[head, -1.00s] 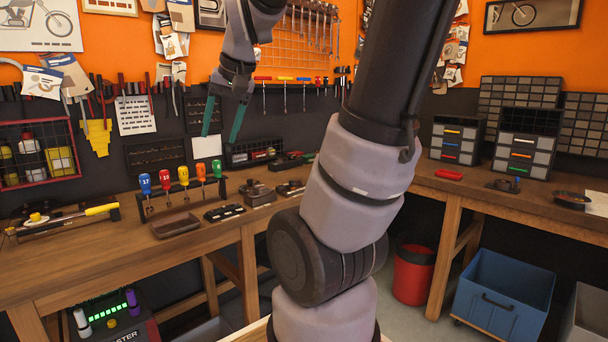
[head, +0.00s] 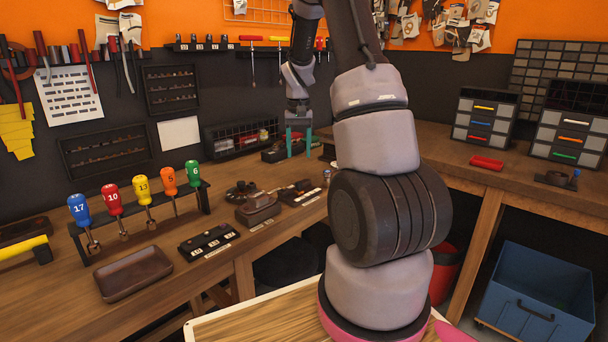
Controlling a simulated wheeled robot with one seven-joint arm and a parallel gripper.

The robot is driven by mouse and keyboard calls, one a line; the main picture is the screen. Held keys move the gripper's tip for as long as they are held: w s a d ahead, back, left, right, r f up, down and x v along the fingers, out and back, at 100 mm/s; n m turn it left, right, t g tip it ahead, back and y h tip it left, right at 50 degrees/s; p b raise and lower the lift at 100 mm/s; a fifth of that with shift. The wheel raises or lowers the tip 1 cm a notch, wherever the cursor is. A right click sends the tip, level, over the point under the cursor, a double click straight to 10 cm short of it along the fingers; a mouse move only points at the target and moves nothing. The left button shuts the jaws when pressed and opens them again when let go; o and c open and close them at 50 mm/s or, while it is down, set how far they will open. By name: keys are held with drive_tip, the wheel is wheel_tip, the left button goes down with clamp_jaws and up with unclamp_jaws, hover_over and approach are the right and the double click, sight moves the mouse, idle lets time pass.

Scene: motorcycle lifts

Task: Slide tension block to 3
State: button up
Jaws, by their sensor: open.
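I cannot pick out the tension block or a mark 3 for certain. Other small dark fixtures lie nearer: a boxy one (head: 258,209), a flat one with pale labels (head: 299,193), and a black strip (head: 208,242) with several small labels, too small to read.
A rack of numbered screwdrivers (head: 142,210) and a brown tray (head: 133,274) stand at the left of the bench (head: 190,290). A black organiser (head: 240,136) stands against the wall. Drawer units (head: 484,122) and a red item (head: 486,163) are on the right bench.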

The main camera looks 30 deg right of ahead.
sight(299, 182)
wheel_tip(299, 182, down, 10)
drive_tip(key=shift+s+a+f, duration=0.1)
drive_tip(key=shift+f, duration=0.05)
idle(0.3)
drive_tip(key=shift+c, duration=0.2)
clamp_jaws()
idle(1.2)
